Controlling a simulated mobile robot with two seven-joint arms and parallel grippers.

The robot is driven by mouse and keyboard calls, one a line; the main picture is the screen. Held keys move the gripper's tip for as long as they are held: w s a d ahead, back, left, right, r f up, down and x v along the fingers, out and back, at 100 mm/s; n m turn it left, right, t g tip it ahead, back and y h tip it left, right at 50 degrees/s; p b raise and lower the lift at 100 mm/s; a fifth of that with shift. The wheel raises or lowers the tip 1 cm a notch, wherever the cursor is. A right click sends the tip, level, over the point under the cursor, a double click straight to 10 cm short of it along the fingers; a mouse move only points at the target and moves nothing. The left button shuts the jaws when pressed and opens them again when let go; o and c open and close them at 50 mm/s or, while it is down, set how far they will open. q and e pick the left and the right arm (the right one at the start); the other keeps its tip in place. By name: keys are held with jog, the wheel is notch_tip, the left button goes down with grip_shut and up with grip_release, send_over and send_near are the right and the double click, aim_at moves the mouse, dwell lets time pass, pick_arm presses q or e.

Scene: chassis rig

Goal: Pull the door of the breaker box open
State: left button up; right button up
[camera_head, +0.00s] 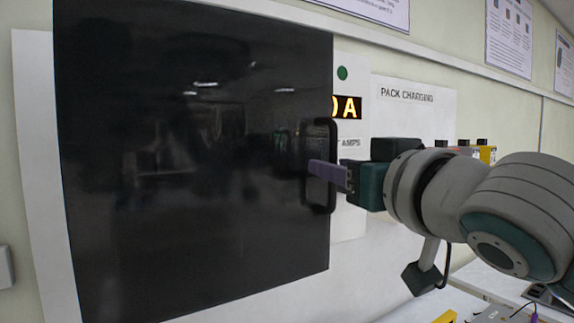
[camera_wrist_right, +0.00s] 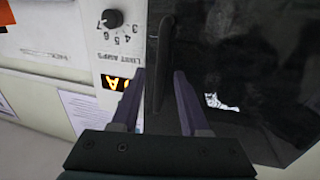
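The breaker box door (camera_head: 190,150) is a large glossy dark panel filling the left half of the head view; I cannot tell whether it is fully shut. Its black upright handle (camera_head: 333,140) is near the door's right edge. My right gripper (camera_head: 320,172) comes in from the right, its purple fingers at the handle's mid-height. In the right wrist view the handle (camera_wrist_right: 163,50) lies between the two spread fingers (camera_wrist_right: 160,95), with visible gaps on both sides. The fingers look open and not clamped on it. My left gripper is not in view.
A white panel with a lit orange display (camera_head: 347,107) and green light (camera_head: 342,73) stands right of the door. A "PACK CHARGING" panel (camera_head: 415,120) is farther right. In the wrist view, a black knob (camera_wrist_right: 112,18) sits beside the door edge. A bench with small items is at lower right.

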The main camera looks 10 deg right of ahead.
grip_shut()
dwell(1.3)
